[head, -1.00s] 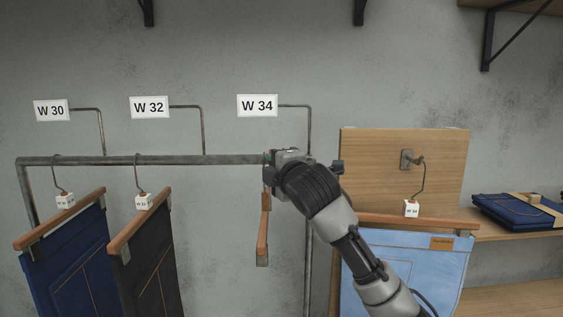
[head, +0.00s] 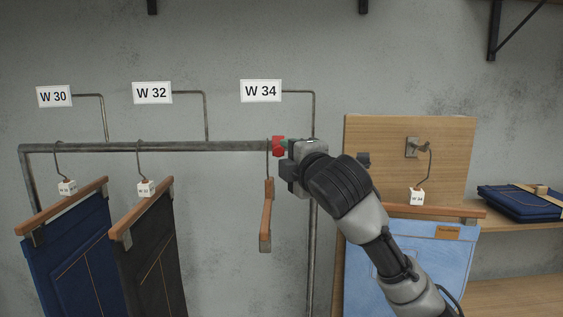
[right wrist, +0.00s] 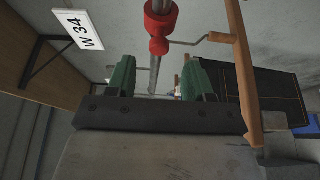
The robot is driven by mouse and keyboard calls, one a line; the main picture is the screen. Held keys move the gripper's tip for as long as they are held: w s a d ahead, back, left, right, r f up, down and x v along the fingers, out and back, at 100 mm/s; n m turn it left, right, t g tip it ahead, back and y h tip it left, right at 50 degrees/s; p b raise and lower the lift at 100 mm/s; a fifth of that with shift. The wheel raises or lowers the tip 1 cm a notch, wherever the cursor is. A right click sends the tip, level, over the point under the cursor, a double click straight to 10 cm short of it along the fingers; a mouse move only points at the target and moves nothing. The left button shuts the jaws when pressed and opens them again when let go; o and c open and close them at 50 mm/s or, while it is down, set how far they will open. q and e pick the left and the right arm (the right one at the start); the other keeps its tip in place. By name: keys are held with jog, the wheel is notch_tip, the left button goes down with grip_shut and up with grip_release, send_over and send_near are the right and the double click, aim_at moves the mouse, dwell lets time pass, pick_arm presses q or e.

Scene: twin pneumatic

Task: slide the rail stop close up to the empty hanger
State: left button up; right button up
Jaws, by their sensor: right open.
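The red rail stop (head: 278,146) sits on the rail near its right end. It is just right of the hook of the empty hanger (head: 266,220), which hangs with nothing on it. In the right wrist view the red stop (right wrist: 160,28) is around the rail, and the wire hook of the empty hanger (right wrist: 243,70) comes very close to it; I cannot tell if they touch. My right gripper (head: 286,145) is just right of the stop, open and empty. Its green fingers (right wrist: 157,78) stand apart on either side of the rail, short of the stop. My left gripper is not in view.
The rail (head: 205,146) also carries blue jeans (head: 70,240) and black jeans (head: 150,260) to the left. A W 34 sign (head: 261,91) stands above. Light blue jeans (head: 440,262) hang at a wooden board (head: 380,135) behind my right arm.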

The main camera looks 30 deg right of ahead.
jog(key=s, duration=0.3)
jog(key=s+b, duration=0.1)
jog(key=shift+s+a, duration=0.25)
jog(key=shift+a, duration=0.1)
